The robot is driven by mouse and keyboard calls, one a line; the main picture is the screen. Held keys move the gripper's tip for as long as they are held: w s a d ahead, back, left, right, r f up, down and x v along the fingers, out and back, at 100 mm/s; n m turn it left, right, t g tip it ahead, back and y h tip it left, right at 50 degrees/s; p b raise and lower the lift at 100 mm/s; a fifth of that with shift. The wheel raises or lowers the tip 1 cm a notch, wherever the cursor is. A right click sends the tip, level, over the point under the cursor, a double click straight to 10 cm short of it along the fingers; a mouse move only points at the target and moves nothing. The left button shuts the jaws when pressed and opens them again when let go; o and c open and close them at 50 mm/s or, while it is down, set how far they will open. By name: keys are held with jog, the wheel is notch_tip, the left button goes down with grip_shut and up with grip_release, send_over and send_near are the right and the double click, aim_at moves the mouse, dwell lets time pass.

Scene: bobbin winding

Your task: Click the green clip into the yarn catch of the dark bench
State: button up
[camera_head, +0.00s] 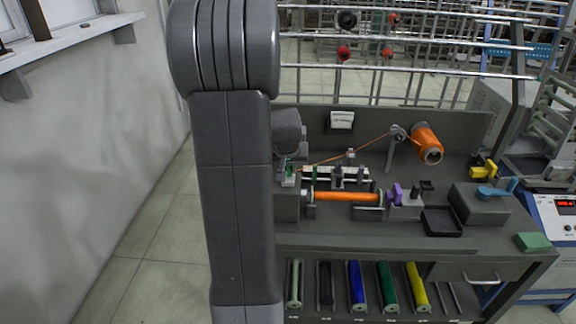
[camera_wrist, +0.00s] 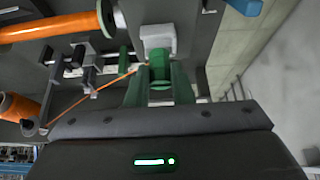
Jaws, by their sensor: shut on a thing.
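My gripper (camera_wrist: 160,88) is shut on the green clip (camera_wrist: 159,70), which sits between its two green fingers in the wrist view. The clip's far end is at a pale grey block (camera_wrist: 158,40), which looks like the yarn catch. They appear to meet, but I cannot tell whether the clip is seated in it. Orange yarn (camera_wrist: 95,93) runs up to the clip. In the head view the clip (camera_head: 290,166) shows small at the left of the dark bench (camera_head: 390,243), just above the pale block (camera_head: 288,181). My arm hides the bench's left end.
An orange yarn cone (camera_head: 427,144) stands at the back right, and an orange bobbin (camera_head: 345,196) lies across the winder. A purple part (camera_head: 396,193), a black tray (camera_head: 442,222) and a grey box (camera_head: 478,204) are to the right. Several coloured rolls lie on the lower shelf.

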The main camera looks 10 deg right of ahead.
jog(key=shift+f+b, duration=0.9)
jog(key=shift+f, duration=0.2)
jog(key=o, duration=1)
jog(key=shift+r, duration=0.1)
jog(key=v, duration=1.3)
jog(key=shift+s+a+r, duration=0.1)
jog(key=shift+s+r, duration=0.1)
jog(key=shift+r, duration=0.1)
